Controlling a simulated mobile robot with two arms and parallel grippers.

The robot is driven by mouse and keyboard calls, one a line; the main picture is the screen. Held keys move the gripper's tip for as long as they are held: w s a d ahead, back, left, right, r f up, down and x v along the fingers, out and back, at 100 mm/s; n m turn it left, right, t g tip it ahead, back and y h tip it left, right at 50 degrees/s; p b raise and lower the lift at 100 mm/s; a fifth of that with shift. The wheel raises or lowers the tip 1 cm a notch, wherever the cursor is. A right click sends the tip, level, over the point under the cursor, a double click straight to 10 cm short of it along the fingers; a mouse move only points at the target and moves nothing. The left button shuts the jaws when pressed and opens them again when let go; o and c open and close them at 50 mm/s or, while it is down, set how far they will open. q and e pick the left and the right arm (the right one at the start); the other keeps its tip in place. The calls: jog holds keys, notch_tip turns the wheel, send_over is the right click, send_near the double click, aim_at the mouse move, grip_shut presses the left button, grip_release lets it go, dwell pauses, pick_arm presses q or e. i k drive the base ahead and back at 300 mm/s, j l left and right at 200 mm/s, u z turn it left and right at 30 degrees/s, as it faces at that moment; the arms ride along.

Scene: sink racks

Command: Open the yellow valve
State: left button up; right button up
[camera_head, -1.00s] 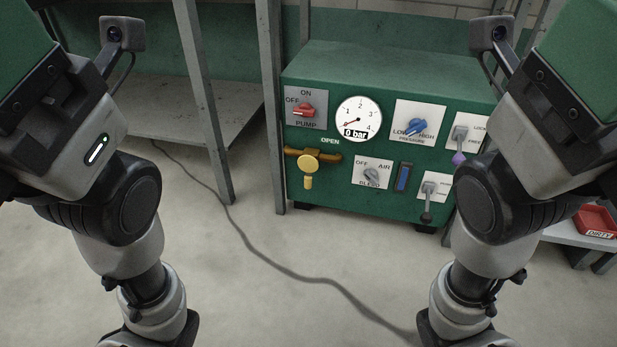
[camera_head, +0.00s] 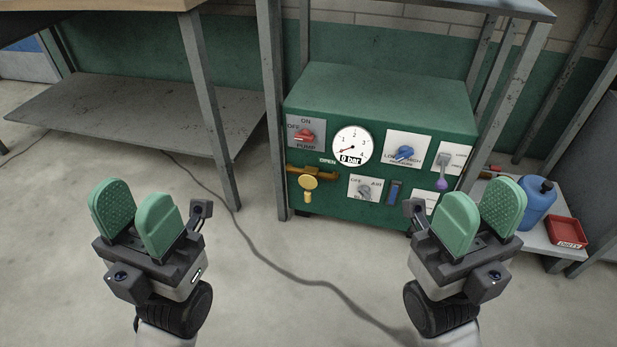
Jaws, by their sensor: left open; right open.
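The yellow valve (camera_head: 308,183) is on the lower left of the front of a green machine (camera_head: 385,92). It has a round hub, a yellow handle pointing straight down, and a horizontal brass pipe behind it. An "OPEN" label (camera_head: 328,161) sits above right of the hub. My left gripper (camera_head: 138,217) is open and empty, in front of and to the left of the valve, well apart from it. My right gripper (camera_head: 480,215) is open and empty, to the right of the valve, and hides part of the machine's lower right.
The panel also holds a red pump switch (camera_head: 304,135), a gauge (camera_head: 352,146) reading 0 bar, a blue pressure knob (camera_head: 404,153) and a grey bleed knob (camera_head: 364,191). A blue jug (camera_head: 537,203) and red "DIRTY" tray (camera_head: 567,231) stand at right. A cable (camera_head: 262,255) crosses the floor.

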aim_at(308, 183)
jog(key=i+j+z, duration=0.1)
jog(key=z, duration=0.4)
jog(key=j+z, duration=0.2)
jog(key=z, duration=0.25)
jog(key=i+j+z, duration=0.15)
jog(key=j+z, duration=0.2)
jog(key=j, duration=0.75)
jog(key=j+z, duration=0.4)
jog(key=j, duration=1.45)
jog(key=k, duration=0.05)
